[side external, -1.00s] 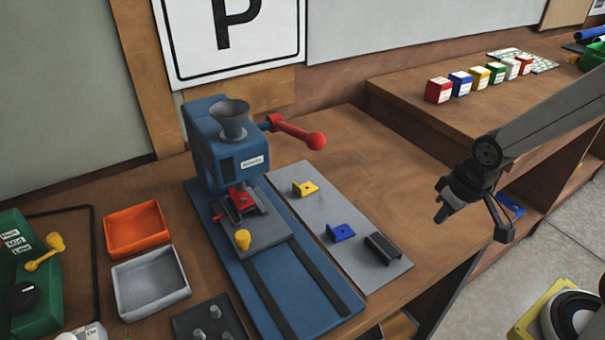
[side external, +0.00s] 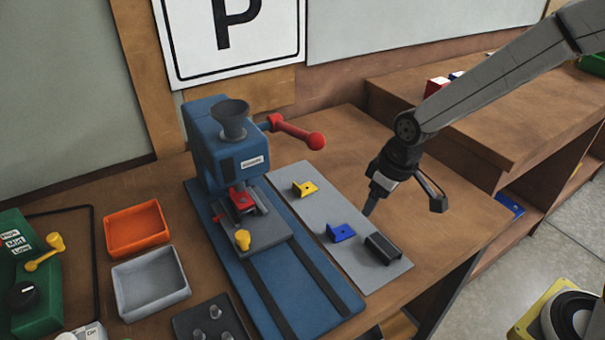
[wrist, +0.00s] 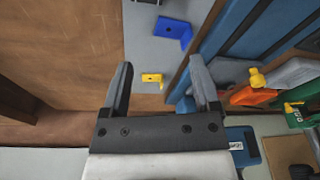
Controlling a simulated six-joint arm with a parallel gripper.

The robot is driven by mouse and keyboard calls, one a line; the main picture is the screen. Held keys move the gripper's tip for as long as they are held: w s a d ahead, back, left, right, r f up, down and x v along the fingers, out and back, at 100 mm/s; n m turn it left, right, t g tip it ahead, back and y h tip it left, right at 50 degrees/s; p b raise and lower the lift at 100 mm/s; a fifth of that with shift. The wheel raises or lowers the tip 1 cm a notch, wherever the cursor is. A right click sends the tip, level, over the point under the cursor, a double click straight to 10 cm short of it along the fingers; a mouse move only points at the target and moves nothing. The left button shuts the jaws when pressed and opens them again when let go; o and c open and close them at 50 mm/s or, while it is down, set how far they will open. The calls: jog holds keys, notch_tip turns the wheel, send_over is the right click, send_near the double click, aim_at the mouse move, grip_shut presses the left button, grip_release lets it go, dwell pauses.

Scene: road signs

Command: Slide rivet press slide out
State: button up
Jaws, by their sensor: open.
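The blue rivet press (side external: 207,140) stands on a blue base with two dark rails (side external: 310,280). Its dark grey slide (side external: 265,228) sits at the rear part of the rails, partly under the press head, with a yellow knob (side external: 242,240) at its front corner and a red part (side external: 241,198) on it. The knob also shows at right in the wrist view (wrist: 257,77). My gripper (side external: 372,203) is open and empty, to the right of the press above the grey mat; its fingers also show in the wrist view (wrist: 161,66). It is apart from the knob.
The grey mat (side external: 315,208) holds a yellow bracket (side external: 304,188), a blue bracket (side external: 341,232) and a dark channel piece (side external: 383,249). A red lever (side external: 300,132) juts right from the press. Orange (side external: 137,230) and grey (side external: 150,282) trays stand left.

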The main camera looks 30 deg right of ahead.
jog(key=w+a+n, duration=0.3)
jog(key=w+a, duration=0.2)
jog(key=a, duration=0.4)
jog(key=n+y, duration=0.2)
send_near(242, 234)
jog(key=f, duration=0.2)
jog(key=shift+s+a+r+t, duration=0.2)
jog(key=shift+t, duration=0.2)
jog(key=shift+f, duration=0.15)
jog(key=shift+x, duration=3.75)
grip_shut()
